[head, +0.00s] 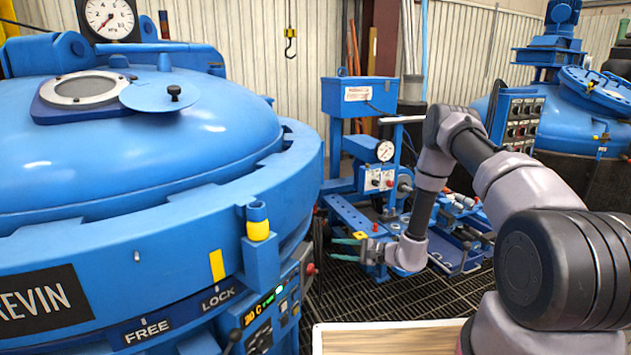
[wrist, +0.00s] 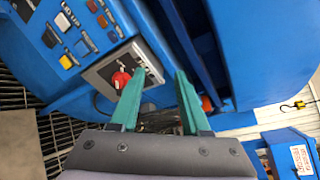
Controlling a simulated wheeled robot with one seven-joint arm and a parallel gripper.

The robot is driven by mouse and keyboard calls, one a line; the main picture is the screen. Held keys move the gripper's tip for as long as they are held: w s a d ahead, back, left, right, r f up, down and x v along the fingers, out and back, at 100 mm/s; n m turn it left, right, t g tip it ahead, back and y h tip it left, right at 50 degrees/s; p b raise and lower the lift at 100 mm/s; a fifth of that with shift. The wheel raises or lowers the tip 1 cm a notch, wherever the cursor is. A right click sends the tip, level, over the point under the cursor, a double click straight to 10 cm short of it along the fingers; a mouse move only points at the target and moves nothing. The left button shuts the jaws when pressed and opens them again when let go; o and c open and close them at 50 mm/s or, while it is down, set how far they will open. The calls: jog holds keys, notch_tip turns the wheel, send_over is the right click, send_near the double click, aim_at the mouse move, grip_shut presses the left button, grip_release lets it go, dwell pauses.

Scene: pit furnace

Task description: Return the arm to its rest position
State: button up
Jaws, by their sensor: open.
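My gripper (head: 346,240) is stretched out in front of me at the middle of the head view, right of the blue furnace (head: 130,160). Its teal fingers point left towards the furnace side. In the wrist view the two fingers of my gripper (wrist: 160,77) stand apart with nothing between them. Beyond them is a red knob (wrist: 121,80) on a grey plate of the furnace's control panel; the left finger overlaps the plate in the picture. I cannot tell how far the fingertips are from it. My arm is bent and comes in from the right.
A blue machine with a gauge (head: 385,151) stands behind my gripper. Another blue vessel (head: 590,100) is at the back right. Dark floor grating (head: 350,295) lies below. A yellow hook (head: 290,42) hangs at the back.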

jog(key=s+r+n+g+h, duration=0.1)
jog(key=s+r+n+g, duration=0.15)
jog(key=r, duration=0.85)
jog(key=s+d+r+n+g+h, duration=0.1)
jog(key=s+r+n+g, duration=0.2)
jog(key=r, duration=0.8)
jog(key=s+r+n+g, duration=0.2)
jog(key=s+r, duration=0.2)
jog(key=r, duration=0.7)
jog(key=s+d+r+t+h, duration=0.3)
jog(key=s+d+r+h, duration=0.2)
jog(key=s+d+r, duration=0.2)
jog(key=s+d+r+t+h, duration=0.4)
jog(key=s+d+r, duration=0.4)
jog(key=s, duration=0.6)
notch_tip(320, 180, up, 3)
jog(key=shift+s+f+n+h, duration=0.15)
jog(key=shift+s+n+h, duration=0.25)
jog(key=shift+n, duration=0.05)
